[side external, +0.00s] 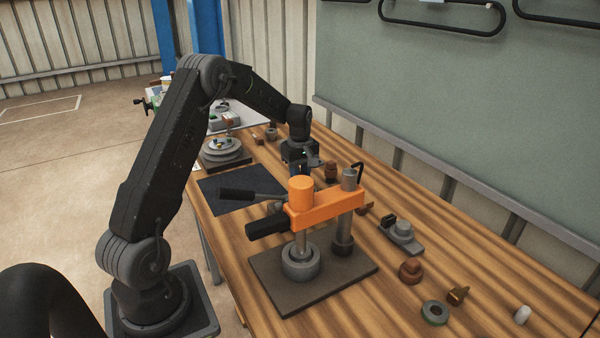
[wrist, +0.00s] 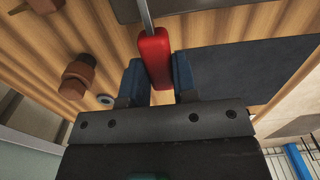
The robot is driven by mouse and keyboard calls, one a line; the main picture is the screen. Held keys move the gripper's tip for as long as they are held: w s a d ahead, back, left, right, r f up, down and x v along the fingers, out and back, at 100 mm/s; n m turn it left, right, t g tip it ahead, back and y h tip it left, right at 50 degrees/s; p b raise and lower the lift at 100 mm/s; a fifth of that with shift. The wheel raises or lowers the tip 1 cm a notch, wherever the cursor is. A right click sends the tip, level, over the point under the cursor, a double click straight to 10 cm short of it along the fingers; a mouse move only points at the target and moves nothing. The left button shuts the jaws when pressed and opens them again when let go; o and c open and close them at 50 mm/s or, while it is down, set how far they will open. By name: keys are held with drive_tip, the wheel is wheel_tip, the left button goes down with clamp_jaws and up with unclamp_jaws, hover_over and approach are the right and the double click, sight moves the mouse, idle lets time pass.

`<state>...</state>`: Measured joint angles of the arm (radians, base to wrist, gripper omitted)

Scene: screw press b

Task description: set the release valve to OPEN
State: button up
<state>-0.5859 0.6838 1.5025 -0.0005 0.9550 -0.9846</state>
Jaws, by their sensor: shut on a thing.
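The screw press (side external: 323,204) has an orange top arm, metal posts and a dark base plate, and stands on the wooden bench. My gripper (side external: 299,172) is behind the press in the side view, low over the bench. In the wrist view, my gripper (wrist: 157,80) has its blue-grey fingers shut on a red handle (wrist: 154,55), one finger on each side. A thin metal rod runs from this handle toward the top edge. I take it for the release valve handle. The side view does not clearly show it, and I see no OPEN mark.
A dark mat (side external: 236,193) lies left of the press, with a black-gripped lever above it. Brown fittings (wrist: 78,76) lie beside my gripper. A small grey vise-like part (side external: 402,234) and several loose fittings lie right of the press. A round stacked stand (side external: 226,153) is farther back.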

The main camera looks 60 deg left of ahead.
clamp_jaws()
drive_tip(key=shift+w+m, duration=0.7)
drive_tip(key=shift+m, duration=0.4)
drive_tip(key=m, duration=0.1)
drive_tip(key=w+m, duration=0.1)
drive_tip(key=shift+w+d+m, duration=0.3)
drive_tip(key=m, duration=0.1)
drive_tip(key=w+d+m, duration=0.1)
drive_tip(key=m, duration=0.1)
drive_tip(key=w+m, duration=0.1)
drive_tip(key=shift+w+d+m, duration=0.15)
drive_tip(key=shift+d+m, duration=0.15)
drive_tip(key=shift+d, duration=0.05)
drive_tip(key=m, duration=0.1)
drive_tip(key=w+d+m, duration=0.1)
drive_tip(key=m, duration=0.1)
drive_tip(key=d+m, duration=0.1)
drive_tip(key=shift+w+d, duration=0.2)
drive_tip(key=shift+w, duration=0.05)
drive_tip(key=shift+w+d+m, duration=0.15)
drive_tip(key=shift+d+m, duration=0.5)
drive_tip(key=shift+m, duration=0.5)
drive_tip(key=shift+w+d+m, duration=0.1)
drive_tip(key=shift+d+m, duration=0.5)
drive_tip(key=shift+m, duration=0.55)
drive_tip(key=shift+d, duration=0.1)
drive_tip(key=o, duration=1)
unclamp_jaws()
drive_tip(key=shift+c, duration=0.2)
